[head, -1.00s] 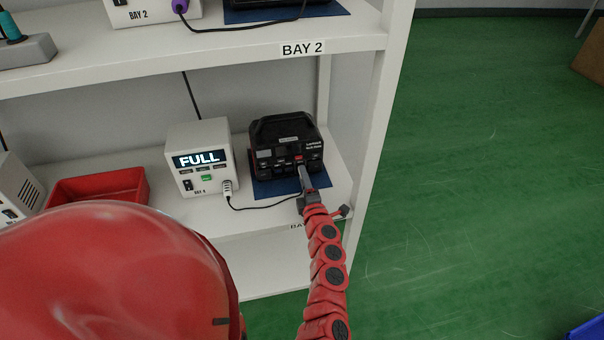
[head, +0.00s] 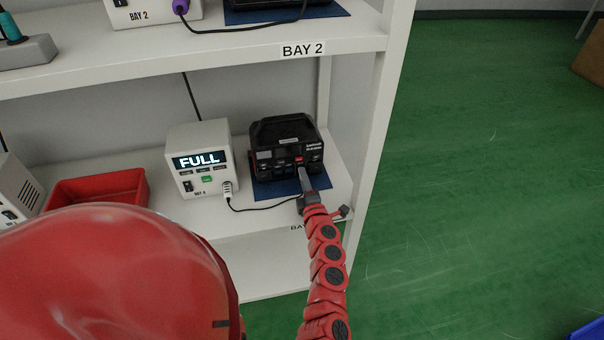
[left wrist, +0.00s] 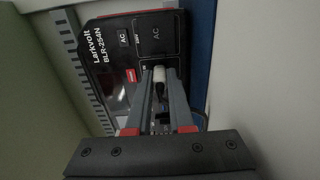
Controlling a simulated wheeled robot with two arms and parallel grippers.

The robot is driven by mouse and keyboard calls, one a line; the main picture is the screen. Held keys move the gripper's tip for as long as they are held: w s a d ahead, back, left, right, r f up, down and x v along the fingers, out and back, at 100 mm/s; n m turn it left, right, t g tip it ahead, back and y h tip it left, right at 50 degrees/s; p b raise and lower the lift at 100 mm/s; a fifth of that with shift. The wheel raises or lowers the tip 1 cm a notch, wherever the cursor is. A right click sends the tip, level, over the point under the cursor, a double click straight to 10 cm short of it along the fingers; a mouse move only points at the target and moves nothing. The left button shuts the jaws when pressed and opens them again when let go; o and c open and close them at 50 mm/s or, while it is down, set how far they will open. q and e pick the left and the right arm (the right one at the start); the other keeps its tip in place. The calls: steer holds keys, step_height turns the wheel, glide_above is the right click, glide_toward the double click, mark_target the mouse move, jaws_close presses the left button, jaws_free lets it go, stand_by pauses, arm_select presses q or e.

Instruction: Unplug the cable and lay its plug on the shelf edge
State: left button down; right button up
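The black power station (head: 286,150) stands on a blue mat on the lower shelf. My left gripper (head: 304,180) is in front of its lower right front. In the left wrist view, the two fingers (left wrist: 159,85) lie on either side of a plug with a white end (left wrist: 158,75) at the station's front panel. I cannot tell whether they press on it. A black cable (head: 262,208) runs from a white connector (head: 228,189) on the white charger unit (head: 200,160), whose screen reads FULL, to near my gripper. My right gripper is not in view.
The shelf edge (head: 270,222) runs below the charger unit and my left gripper. A red tray (head: 100,188) stands on the left. The shelf post (head: 374,130) is on the right, with open green floor beyond. The upper shelf (head: 260,56) is overhead.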

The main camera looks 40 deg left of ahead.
arm_select(q)
steer(key=shift+s+d, duration=0.1)
steer(key=shift+d, duration=0.05)
stand_by(0.7)
steer(key=shift+v, duration=1.9)
steer(key=shift+v, duration=2.45)
steer(key=shift+f+b, duration=1.1)
steer(key=shift+f, duration=0.25)
steer(key=c, duration=0.8)
jaws_free()
steer(key=shift+r, duration=0.1)
steer(key=shift+o, duration=0.3)
